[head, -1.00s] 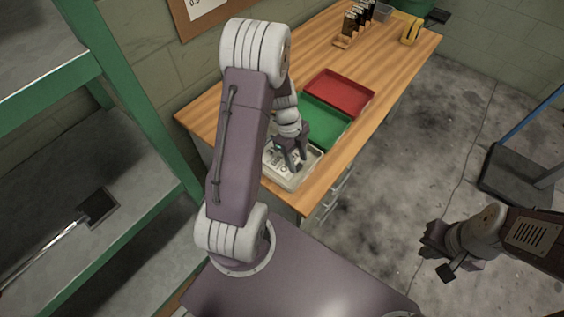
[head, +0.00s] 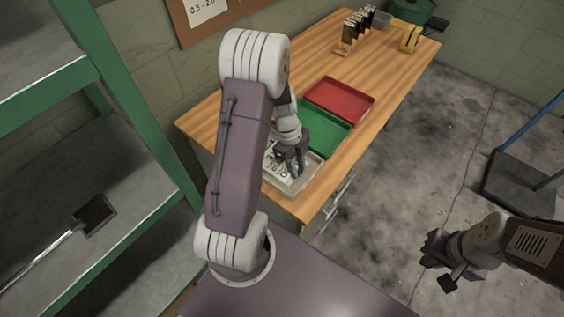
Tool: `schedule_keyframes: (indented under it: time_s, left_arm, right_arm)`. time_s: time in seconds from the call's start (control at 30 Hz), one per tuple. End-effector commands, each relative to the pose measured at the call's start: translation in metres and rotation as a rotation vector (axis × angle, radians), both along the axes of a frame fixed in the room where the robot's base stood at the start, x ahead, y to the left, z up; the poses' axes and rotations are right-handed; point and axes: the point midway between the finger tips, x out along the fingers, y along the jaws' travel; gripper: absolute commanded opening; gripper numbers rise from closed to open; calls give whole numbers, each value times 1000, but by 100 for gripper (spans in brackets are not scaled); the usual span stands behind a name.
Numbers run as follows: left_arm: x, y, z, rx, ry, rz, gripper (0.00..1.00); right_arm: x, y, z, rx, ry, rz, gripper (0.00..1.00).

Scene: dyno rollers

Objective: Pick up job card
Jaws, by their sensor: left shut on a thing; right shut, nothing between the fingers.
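The job card (head: 278,164) is a white sheet with dark print. It lies in a pale tray (head: 299,187) at the near end of the wooden bench, partly hidden by my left arm and gripper. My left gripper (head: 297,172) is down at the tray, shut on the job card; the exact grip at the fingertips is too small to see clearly. My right gripper (head: 440,270) is shut and empty, over the floor at the lower right.
A green tray (head: 328,131) and a red tray (head: 340,98) lie beyond the pale tray on the bench (head: 366,60). Dark upright items (head: 355,24) and a yellow tape dispenser (head: 411,38) stand at the far end. Green shelving (head: 140,130) rises at left.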

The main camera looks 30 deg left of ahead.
Motion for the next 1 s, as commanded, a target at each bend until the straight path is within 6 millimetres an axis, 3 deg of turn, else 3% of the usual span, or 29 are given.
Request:
schedule_keyframes:
  time_s: [0.8,1.0]
  left_arm:
    - [1,0,65,0,-1,0,0]
    - [0,0,68,0,-1,0,0]
  right_arm:
    - [0,0,46,0,0,0,0]
    - [0,0,48,0,0,0,0]
